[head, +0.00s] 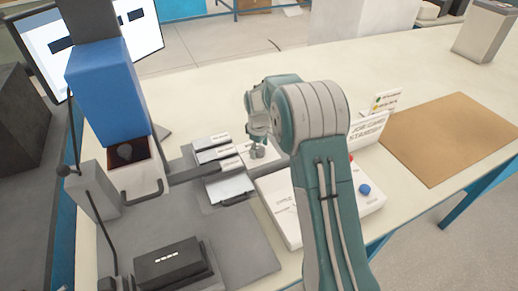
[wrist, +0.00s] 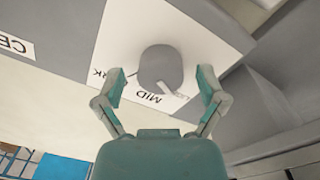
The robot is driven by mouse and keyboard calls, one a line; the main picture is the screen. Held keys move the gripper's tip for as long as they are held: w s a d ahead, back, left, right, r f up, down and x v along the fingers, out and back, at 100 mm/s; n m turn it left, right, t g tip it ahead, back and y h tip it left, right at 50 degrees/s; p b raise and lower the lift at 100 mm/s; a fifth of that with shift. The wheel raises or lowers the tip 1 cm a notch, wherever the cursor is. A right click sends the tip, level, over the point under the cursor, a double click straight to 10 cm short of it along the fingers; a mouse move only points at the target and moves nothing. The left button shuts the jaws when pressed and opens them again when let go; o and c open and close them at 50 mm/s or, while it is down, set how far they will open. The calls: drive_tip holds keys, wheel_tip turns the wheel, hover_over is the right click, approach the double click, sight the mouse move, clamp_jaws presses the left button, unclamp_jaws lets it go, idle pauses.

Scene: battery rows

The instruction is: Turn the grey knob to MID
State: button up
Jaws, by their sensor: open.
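The grey knob (wrist: 160,68) is a round cap on a white label plate (wrist: 165,20) in the wrist view. The word MID (wrist: 148,97) is printed below it, and a label ending in RK stands to its left, partly behind a finger. My gripper (wrist: 163,82) is open, with one finger on each side of the knob and a gap on both sides. In the head view, my gripper (head: 258,138) hangs just above the knob (head: 258,152).
A white panel (head: 280,205) with a blue button (head: 364,189) lies beside my arm. Labelled grey blocks (head: 212,148) stand left of the knob. A blue machine (head: 110,90), a black box (head: 172,268) and a brown board (head: 450,137) are farther out.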

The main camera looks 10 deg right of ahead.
drive_tip(key=c, duration=1.1)
drive_tip(key=shift+c, duration=0.2)
drive_tip(key=m, duration=0.4)
drive_tip(key=shift+a+f+m, duration=0.1)
drive_tip(key=shift+m, duration=2.2)
drive_tip(key=o, duration=1.1)
drive_tip(key=shift+o, duration=0.2)
